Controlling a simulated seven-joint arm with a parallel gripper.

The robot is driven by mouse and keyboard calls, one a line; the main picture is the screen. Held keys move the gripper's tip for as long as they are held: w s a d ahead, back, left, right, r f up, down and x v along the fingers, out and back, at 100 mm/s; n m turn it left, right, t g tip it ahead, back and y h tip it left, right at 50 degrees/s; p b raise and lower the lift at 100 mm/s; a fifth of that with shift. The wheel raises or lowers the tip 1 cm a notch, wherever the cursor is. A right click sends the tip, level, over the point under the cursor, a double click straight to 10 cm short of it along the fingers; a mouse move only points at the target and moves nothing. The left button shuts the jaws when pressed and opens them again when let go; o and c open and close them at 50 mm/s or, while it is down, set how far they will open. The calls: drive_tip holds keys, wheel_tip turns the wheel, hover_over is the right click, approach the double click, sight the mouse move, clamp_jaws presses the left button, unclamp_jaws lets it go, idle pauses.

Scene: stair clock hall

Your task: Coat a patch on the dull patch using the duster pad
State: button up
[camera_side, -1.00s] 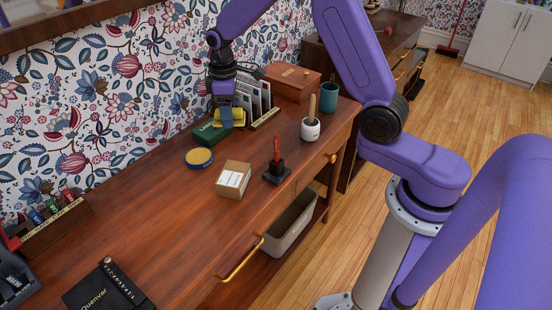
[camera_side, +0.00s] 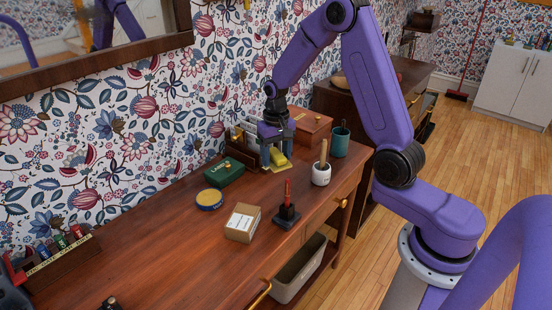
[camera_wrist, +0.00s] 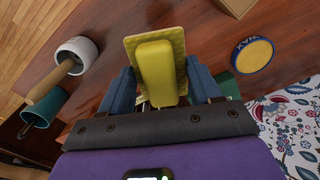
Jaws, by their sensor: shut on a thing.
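My gripper (camera_side: 275,156) is shut on the yellow duster pad (camera_side: 281,158), near the back of the wooden desk (camera_side: 165,240). In the wrist view the pad (camera_wrist: 156,70) sits between the two blue-grey fingers of my gripper (camera_wrist: 156,88), its flat yellow base facing the desk. I cannot tell whether the pad touches the desk. I cannot make out a dull patch; the pad and gripper hide some of the desk.
A green box (camera_side: 224,173) and a letter rack (camera_side: 240,151) stand close left of my gripper. A wooden box (camera_side: 312,127), teal cup (camera_side: 340,142) and white pot (camera_side: 321,174) stand to the right. A cardboard box (camera_side: 242,222) and stamp (camera_side: 287,214) stand in front.

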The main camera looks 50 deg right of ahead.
sight(283, 185)
drive_tip(key=shift+w+d+f+m, duration=0.35)
drive_tip(key=shift+d+f+m, duration=0.5)
drive_tip(key=shift+f, duration=1.25)
drive_tip(key=shift+w+d+f+m, duration=0.4)
drive_tip(key=shift+d+f, duration=0.85)
drive_tip(key=shift+f, duration=0.9)
drive_tip(key=shift+w+d+f+m, duration=0.3)
drive_tip(key=shift+d+f+m, duration=0.55)
drive_tip(key=shift+f, duration=1.6)
drive_tip(key=shift+a+f, duration=0.1)
drive_tip(key=shift+a, duration=5.35)
drive_tip(key=shift+d, duration=5.8)
drive_tip(key=shift+s+a, duration=0.15)
drive_tip(key=shift+a, duration=5.55)
drive_tip(key=shift+d, duration=5.65)
wheel_tip(283, 185, up, 8)
drive_tip(key=shift+a, duration=0.1)
